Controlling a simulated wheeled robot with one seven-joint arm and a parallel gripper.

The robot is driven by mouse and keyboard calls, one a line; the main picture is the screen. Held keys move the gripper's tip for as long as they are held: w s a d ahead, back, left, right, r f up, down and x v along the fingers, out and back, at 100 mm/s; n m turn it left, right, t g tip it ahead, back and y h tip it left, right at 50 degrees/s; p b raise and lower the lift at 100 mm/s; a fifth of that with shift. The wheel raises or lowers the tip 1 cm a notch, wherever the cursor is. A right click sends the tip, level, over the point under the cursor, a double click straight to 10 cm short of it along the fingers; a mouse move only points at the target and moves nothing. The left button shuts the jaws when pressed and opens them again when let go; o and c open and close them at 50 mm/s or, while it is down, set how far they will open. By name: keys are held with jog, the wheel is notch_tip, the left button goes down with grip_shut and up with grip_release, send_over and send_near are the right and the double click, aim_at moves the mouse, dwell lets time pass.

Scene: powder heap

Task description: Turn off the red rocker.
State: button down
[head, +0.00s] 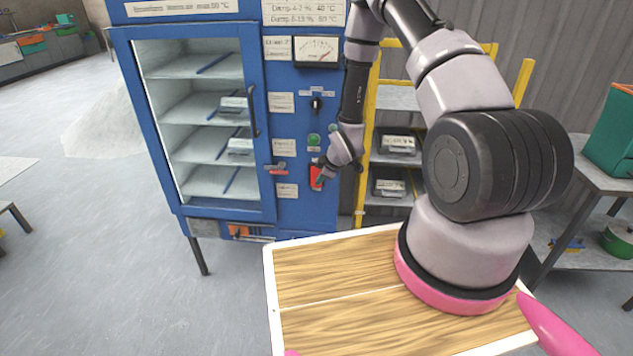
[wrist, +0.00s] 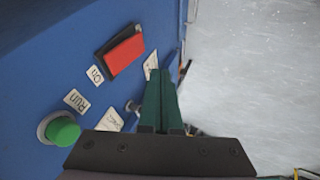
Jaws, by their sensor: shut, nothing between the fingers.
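The red rocker (head: 316,177) is on the front panel of the blue cabinet (head: 268,200), below a green button (head: 314,140). In the wrist view the red rocker (wrist: 124,54) sits in a black frame, with a label reading "ON" beside it. My gripper (head: 320,181) is at the rocker in the head view and partly covers it. In the wrist view my gripper (wrist: 162,75) has its dark green fingers together and empty, to the right of the rocker. I cannot tell whether the fingertips touch the panel. The rocker's exact tilt is hard to make out.
A red-handled lever (head: 277,169), a black knob (head: 316,104) and a gauge (head: 316,50) are on the same panel. A glass door with shelves (head: 205,120) is to the left. A yellow rack (head: 367,130) stands close on the right. A pale powder heap (head: 105,125) lies at left.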

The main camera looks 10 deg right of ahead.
aim_at(312, 186)
jog(key=shift+w+d+f, duration=0.1)
jog(key=shift+w+f, duration=0.75)
jog(key=shift+w, duration=0.25)
jog(key=shift+w+a+f, duration=0.1)
jog(key=shift+w+f, duration=0.8)
jog(key=shift+w, duration=0.15)
jog(key=shift+w+d+f, duration=0.1)
jog(key=shift+w+f, duration=0.75)
jog(key=shift+w, duration=0.25)
jog(key=shift+w+d+f, duration=0.1)
jog(key=shift+w+f, duration=0.15)
jog(key=shift+w, duration=0.05)
jog(key=shift+r, duration=0.15)
